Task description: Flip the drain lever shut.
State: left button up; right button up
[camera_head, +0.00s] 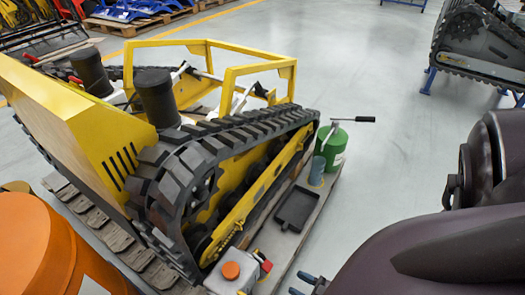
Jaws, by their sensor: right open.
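A yellow tracked carrier (95,125) with black rubber tracks stands on pallets at the left and centre. No part is clearly recognisable as the drain lever. A small red part (266,265) shows near the carrier's lower front, beside a grey box with an orange cap (231,270); I cannot tell whether it is the lever or how it is set. My right gripper (301,284) shows only its blue-grey fingertips at the bottom edge, right of the red part and apart from it. It is open, with nothing seen between its fingers. My left gripper is not in view.
A black tray (297,208), a grey-blue cup (317,170) and a green canister (335,147) with a black-handled pump lever (353,119) stand beside the track. An orange object (40,245) fills the lower left. Grey floor (380,80) is clear behind.

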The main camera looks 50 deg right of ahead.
aim_at(267, 265)
jog(key=w, duration=0.7)
jog(key=w+a+b, duration=0.1)
jog(key=w, duration=0.2)
jog(key=shift+w, duration=0.25)
jog(key=shift+r, duration=0.1)
grip_shut()
